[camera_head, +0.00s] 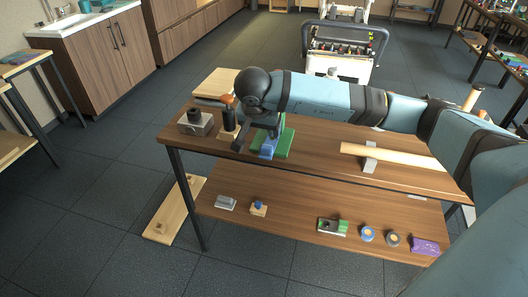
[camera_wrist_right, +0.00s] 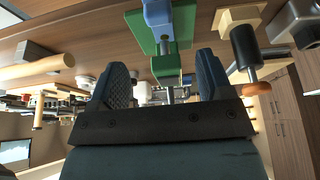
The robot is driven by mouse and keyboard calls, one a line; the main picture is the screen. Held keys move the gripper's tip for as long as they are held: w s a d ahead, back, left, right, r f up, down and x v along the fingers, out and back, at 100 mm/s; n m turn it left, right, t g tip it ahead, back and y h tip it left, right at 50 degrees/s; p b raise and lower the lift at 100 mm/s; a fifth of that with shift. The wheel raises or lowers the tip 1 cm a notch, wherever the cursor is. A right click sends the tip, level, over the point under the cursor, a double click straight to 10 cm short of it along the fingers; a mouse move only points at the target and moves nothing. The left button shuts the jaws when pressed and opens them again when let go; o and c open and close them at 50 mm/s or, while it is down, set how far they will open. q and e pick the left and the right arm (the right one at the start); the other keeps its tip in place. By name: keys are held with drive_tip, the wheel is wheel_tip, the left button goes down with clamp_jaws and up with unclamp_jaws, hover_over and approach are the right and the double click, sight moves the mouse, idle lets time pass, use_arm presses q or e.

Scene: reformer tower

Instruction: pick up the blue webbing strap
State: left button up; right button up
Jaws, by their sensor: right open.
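A blue piece (camera_head: 268,148) sits at the front of a green plate (camera_head: 286,141) on the tabletop. It also shows in the wrist view (camera_wrist_right: 158,14), against the green. I cannot tell for sure that it is the webbing strap. A rolled blue ring (camera_head: 368,234) lies on the lower shelf. My right gripper (camera_head: 255,137) is just above and left of the green plate, partly hidden by its own wrist. In the wrist view its two fingers (camera_wrist_right: 162,65) stand wide apart with nothing held between them. My left gripper is not in view.
A black-handled tool (camera_head: 229,118) and a grey metal block (camera_head: 195,122) stand left of my right gripper. A wooden rod (camera_head: 390,158) rests on a grey support to the right. Several small items lie on the lower shelf (camera_head: 285,226). The table's front edge is close.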

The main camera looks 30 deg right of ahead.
sight(266, 147)
drive_tip(key=x, duration=0.5)
drive_tip(key=shift+f, duration=0.3)
drive_tip(key=x, duration=0.5)
drive_tip(key=shift+f, duration=0.35)
drive_tip(key=c, duration=1.1)
drive_tip(key=shift+r, duration=0.15)
